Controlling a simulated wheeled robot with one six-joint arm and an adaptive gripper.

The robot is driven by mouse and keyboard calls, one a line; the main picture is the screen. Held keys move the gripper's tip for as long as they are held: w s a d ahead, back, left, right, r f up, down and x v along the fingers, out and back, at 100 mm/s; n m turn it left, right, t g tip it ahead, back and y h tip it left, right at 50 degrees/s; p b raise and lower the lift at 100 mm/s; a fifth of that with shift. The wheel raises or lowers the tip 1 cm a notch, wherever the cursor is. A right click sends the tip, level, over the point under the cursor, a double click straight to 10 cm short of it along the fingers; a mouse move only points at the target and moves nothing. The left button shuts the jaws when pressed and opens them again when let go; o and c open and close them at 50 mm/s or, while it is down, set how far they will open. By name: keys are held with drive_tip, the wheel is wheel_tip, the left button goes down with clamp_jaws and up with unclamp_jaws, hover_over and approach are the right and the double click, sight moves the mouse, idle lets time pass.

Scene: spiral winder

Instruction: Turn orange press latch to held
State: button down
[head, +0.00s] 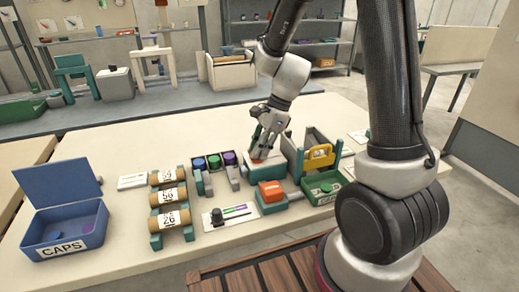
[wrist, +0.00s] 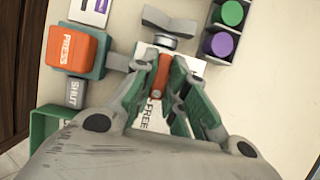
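The orange press latch (wrist: 161,74) is a narrow orange bar on a pale base in the wrist view, with a grey round part at its upper end. In the head view a bit of its orange (head: 258,155) shows under my gripper (head: 262,143). My gripper (wrist: 163,82) has its green fingers down on both sides of the bar, close against it, and looks shut on it. A white plate reading FREE (wrist: 153,116) lies below the bar, partly hidden by the fingers. No HELD mark is readable. The orange PRESS block (wrist: 74,50) stands left of the latch.
A grey SHUT part (wrist: 76,93) is below the PRESS block. Green and purple caps (wrist: 221,44) sit in a rack at right. The head view shows numbered rolls (head: 168,197), a blue CAPS box (head: 70,228) and a yellow-handled green holder (head: 320,155) close right of my gripper.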

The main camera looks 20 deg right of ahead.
drive_tip(key=shift+f, duration=0.1)
idle(0.3)
drive_tip(key=n+g, duration=0.2)
drive_tip(key=n, duration=0.2)
drive_tip(key=shift+a+n, duration=0.1)
drive_tip(key=shift+n, duration=0.3)
drive_tip(key=n+g+h, duration=0.1)
drive_tip(key=n, duration=0.3)
drive_tip(key=shift+w+n, duration=0.1)
drive_tip(key=shift+n, duration=0.2)
drive_tip(key=n+h, duration=0.1)
drive_tip(key=n, duration=0.1)
drive_tip(key=n+g, duration=0.1)
drive_tip(key=n, duration=0.1)
drive_tip(key=shift+a+f+n+h, duration=0.1)
drive_tip(key=shift+a+n+h, duration=0.05)
drive_tip(key=shift+n+h, duration=0.2)
drive_tip(key=shift+n+g+h, duration=0.3)
drive_tip(key=shift+n+h, duration=0.55)
drive_tip(key=shift+n, duration=1)
drive_tip(key=c, duration=1.4)
unclamp_jaws()
drive_tip(key=shift+c, duration=0.2)
